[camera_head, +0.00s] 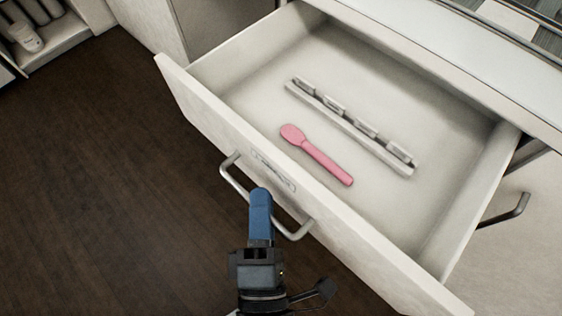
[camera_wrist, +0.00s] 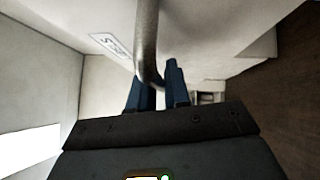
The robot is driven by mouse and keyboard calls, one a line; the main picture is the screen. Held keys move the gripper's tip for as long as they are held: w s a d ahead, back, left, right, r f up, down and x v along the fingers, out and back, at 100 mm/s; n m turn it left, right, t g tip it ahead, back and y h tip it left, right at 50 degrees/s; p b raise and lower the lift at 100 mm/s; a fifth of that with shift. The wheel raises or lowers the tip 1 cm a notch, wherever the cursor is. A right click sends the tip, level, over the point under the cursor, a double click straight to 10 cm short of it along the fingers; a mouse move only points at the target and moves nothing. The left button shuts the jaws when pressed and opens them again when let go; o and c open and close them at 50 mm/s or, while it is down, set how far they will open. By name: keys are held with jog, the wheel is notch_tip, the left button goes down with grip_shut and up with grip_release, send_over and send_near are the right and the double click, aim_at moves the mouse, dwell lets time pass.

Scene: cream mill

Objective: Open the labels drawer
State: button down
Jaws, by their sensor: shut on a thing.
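The drawer (camera_head: 390,268) is pulled well out from its cabinet, and its inside shows from above in the head view. A label plate (camera_head: 273,170) is on its front; its text is too small to read there, and it shows partly in the wrist view (camera_wrist: 110,45). The bar handle (camera_head: 234,178) is grey metal, also seen in the wrist view (camera_wrist: 147,40). My gripper (camera_head: 261,200) is shut on this handle near its middle. In the wrist view my blue fingers (camera_wrist: 158,85) stand on either side of the bar.
Inside the drawer lie a pink spoon-like tool (camera_head: 318,157) and a pale slotted rack (camera_head: 350,127). Another handle (camera_head: 506,211) is on the cabinet at right. A shelf with a white jar (camera_head: 26,37) stands at the upper left. The dark wooden floor (camera_head: 90,180) at left is clear.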

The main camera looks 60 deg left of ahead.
jog(key=shift+s+d, duration=0.2)
jog(key=shift+s, duration=0.35)
jog(key=c, duration=1.2)
grip_release()
jog(key=b+v, duration=0.1)
jog(key=v, duration=0.6)
jog(key=shift+s+d+f, duration=0.1)
jog(key=shift+s+d, duration=0.15)
jog(key=shift+d, duration=0.05)
